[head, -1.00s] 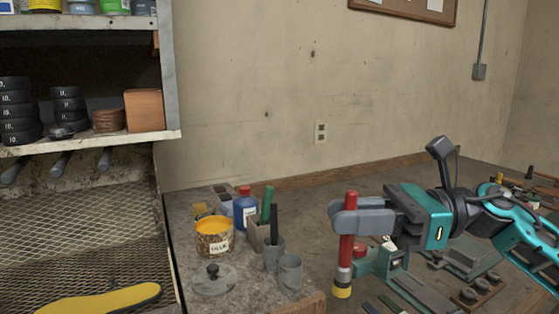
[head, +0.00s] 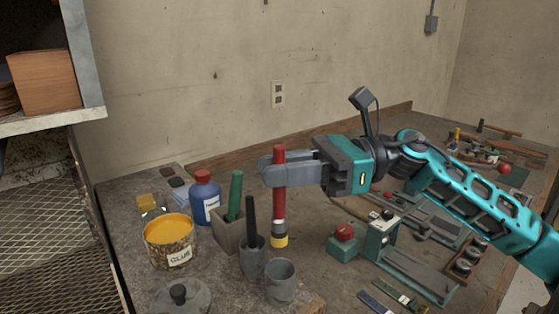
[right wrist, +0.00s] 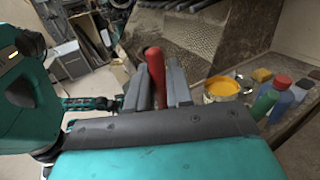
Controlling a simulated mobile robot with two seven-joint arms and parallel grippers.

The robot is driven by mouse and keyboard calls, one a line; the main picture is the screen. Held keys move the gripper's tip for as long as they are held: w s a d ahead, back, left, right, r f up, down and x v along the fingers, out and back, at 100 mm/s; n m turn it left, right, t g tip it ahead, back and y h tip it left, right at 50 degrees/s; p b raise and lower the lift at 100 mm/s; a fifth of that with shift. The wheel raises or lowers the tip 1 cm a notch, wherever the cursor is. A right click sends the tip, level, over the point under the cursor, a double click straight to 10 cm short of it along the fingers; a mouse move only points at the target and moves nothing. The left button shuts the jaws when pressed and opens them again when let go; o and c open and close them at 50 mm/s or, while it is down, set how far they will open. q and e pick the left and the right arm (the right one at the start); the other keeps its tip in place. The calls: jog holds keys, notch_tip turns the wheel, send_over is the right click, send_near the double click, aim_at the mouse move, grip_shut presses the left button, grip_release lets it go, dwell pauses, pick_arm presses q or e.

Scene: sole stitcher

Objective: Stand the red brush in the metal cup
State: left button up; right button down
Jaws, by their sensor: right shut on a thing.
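The red brush (head: 279,205) is upright, with its dark, silver and yellow end pointing down. My right gripper (head: 272,172) is shut around its upper handle, and the brush handle (right wrist: 155,75) also shows between the fingers in the right wrist view. An empty grey metal cup (head: 281,285) stands near the bench's front edge. In the head view the brush's lower end appears just above and behind this cup's rim, apart from it. A second grey cup (head: 253,262) beside it on the left holds a black-handled tool. My left gripper is not in view.
A glue tin (head: 170,250), a blue bottle (head: 205,205), a block holder with a green handle (head: 235,198) and a round lid (head: 180,298) crowd the left. A green machine with a red knob (head: 346,233) stands right of the cups.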

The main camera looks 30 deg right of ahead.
aim_at(286, 227)
jog(key=shift+w+f+b, duration=0.1)
jog(key=shift+f+b, duration=0.9)
jog(key=shift+f, duration=1.3)
jog(key=shift+f+b, duration=0.9)
jog(key=shift+f, duration=1.05)
jog(key=shift+f+b, duration=0.65)
jog(key=shift+b, duration=0.1)
jog(key=c, duration=0.9)
grip_release()
jog(key=shift+c, duration=0.2)
jog(key=shift+d, duration=0.1)
